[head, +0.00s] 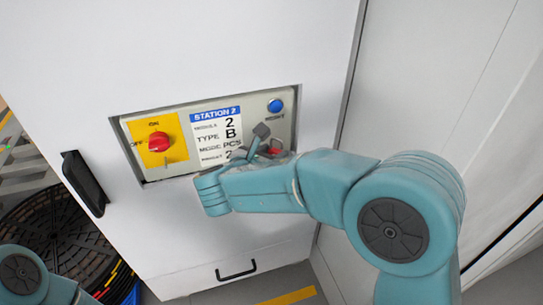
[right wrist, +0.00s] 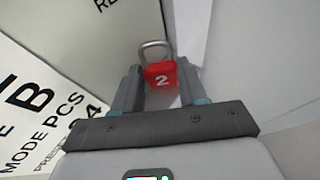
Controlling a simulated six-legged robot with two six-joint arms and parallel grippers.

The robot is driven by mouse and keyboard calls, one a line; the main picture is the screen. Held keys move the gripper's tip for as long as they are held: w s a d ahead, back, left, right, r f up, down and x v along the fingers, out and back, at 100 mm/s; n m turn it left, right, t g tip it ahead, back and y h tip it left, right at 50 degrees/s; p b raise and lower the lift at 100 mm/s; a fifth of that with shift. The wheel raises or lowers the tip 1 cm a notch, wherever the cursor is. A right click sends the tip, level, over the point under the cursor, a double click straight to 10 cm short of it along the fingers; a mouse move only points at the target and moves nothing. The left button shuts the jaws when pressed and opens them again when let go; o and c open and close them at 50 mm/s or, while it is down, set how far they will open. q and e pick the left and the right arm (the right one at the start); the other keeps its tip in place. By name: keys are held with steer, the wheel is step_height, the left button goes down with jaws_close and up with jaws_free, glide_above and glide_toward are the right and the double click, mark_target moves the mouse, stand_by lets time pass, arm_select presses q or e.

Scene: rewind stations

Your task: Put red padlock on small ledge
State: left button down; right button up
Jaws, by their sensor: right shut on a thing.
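The red padlock (right wrist: 161,76) has a white number 2 and a grey shackle pointing up in the right wrist view. My right gripper (right wrist: 158,80) is shut on it, with one finger on each side of the red body. In the head view the padlock shows as a small red patch (head: 275,151), partly hidden by my right gripper (head: 263,141) at the lower right of the station panel. I cannot make out the small ledge for certain; my right arm covers part of the panel's lower edge. My left gripper is out of view.
The recessed station panel (head: 189,111) carries a red knob (head: 158,142) on a yellow plate, a STATION 2 label (head: 217,136) and a blue button (head: 275,106). A black handle (head: 85,184) sticks out at the cabinet's left. Another handle (head: 237,271) sits low on the front.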

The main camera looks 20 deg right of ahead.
steer(key=shift+f, duration=0.15)
steer(key=o, duration=0.8)
